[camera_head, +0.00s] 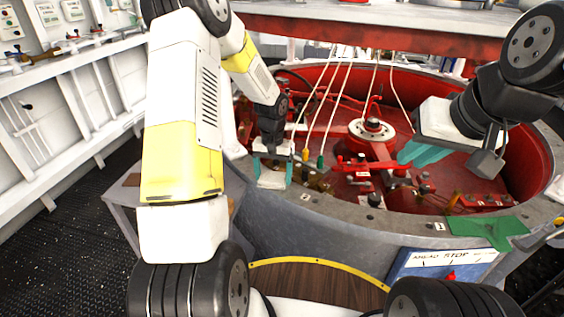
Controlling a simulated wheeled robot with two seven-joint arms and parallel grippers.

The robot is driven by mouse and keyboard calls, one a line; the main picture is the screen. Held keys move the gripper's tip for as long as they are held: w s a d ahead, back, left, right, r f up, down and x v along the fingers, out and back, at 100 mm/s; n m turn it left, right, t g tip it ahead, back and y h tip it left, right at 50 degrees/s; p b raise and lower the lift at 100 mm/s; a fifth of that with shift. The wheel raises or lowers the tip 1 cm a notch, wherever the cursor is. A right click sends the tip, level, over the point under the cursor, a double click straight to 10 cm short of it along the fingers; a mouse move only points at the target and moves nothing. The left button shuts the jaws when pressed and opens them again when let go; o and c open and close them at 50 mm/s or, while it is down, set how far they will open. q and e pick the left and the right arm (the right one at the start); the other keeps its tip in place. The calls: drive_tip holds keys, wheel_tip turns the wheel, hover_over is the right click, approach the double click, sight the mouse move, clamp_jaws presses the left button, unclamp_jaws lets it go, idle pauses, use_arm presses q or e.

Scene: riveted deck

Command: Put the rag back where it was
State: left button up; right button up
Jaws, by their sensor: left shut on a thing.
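My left gripper (272,176) is over the grey rim of the round red machinery well, left of its middle. It is shut on a pale, flat thing (271,180) between its teal fingers. I cannot tell for sure whether that thing is a rag. A green cloth (489,229) lies spread on the rim at the right, apart from both grippers, with one end hanging toward the front. My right gripper (424,153) is over the red well at the right, with its teal fingers pointing left. Its opening is hard to make out.
The grey rim (338,204) carries small numbered tags. Red valves (372,165) and upright cables fill the well. A blue-framed sign (443,262) with a red knob is on the front wall. A grey stand (127,205) is at the left, beside black riveted floor (60,235).

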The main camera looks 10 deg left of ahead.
sight(273, 176)
use_arm(q)
drive_tip(key=o, duration=1.3)
drive_tip(key=shift+f, duration=0.1)
drive_tip(key=shift+c, duration=0.2)
wheel_tip(273, 176, up, 12)
drive_tip(key=s+r+t, duration=0.3)
drive_tip(key=s+r, duration=0.9)
drive_tip(key=r, duration=0.2)
drive_tip(key=s+d+r+t+h, duration=0.2)
drive_tip(key=s+t, duration=0.1)
drive_tip(key=s, duration=0.9)
drive_tip(key=shift+s+r, duration=0.15)
drive_tip(key=shift+r, duration=0.2)
drive_tip(key=shift+d, duration=0.1)
